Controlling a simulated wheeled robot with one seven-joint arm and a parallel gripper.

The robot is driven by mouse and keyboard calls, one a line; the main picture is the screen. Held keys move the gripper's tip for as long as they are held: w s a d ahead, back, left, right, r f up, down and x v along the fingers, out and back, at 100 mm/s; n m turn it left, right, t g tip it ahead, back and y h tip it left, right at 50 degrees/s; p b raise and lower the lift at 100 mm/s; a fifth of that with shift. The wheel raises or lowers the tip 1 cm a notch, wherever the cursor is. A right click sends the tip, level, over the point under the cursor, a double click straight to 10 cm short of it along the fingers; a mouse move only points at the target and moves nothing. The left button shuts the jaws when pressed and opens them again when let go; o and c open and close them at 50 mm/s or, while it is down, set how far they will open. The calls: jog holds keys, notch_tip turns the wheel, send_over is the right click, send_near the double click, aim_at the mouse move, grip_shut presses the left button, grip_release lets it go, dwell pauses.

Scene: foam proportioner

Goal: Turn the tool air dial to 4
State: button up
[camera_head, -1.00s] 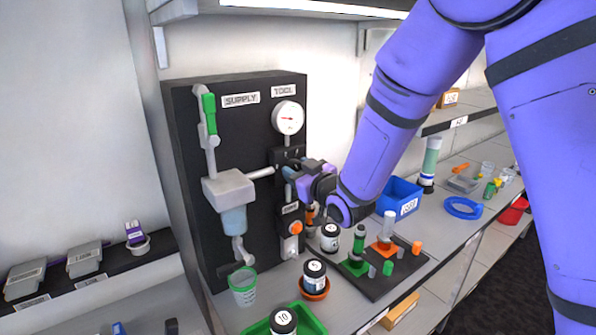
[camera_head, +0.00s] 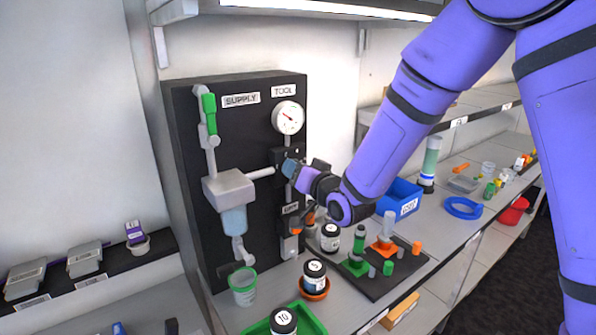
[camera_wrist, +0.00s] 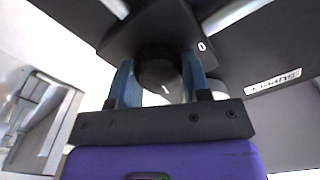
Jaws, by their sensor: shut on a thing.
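The tool air dial is a dark round knob (camera_wrist: 160,72) on the black panel, below the TOOL gauge. In the wrist view a white mark shows on its face and a "0" is printed on the block beside it. My gripper (camera_wrist: 160,88) is shut on the dial, with one blue finger on each side. In the head view my gripper (camera_head: 291,170) reaches the panel from the right and hides the dial. The TOOL gauge (camera_head: 288,117) is white and its red needle points to the upper left. The number at the dial's mark is not readable.
The black panel (camera_head: 180,115) also carries a SUPPLY label, a green-handled valve (camera_head: 209,112) and a grey filter unit (camera_head: 228,188). An orange part (camera_head: 297,231) sits just below my gripper. Jars, a green-rimmed cup (camera_head: 243,287) and a blue bin (camera_head: 399,203) stand on the bench.

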jog(key=shift+m, duration=0.8)
jog(key=shift+f, duration=0.1)
jog(key=o, duration=0.9)
jog(key=v, duration=1)
jog(key=shift+s+d, duration=0.25)
jog(key=shift+s, duration=0.1)
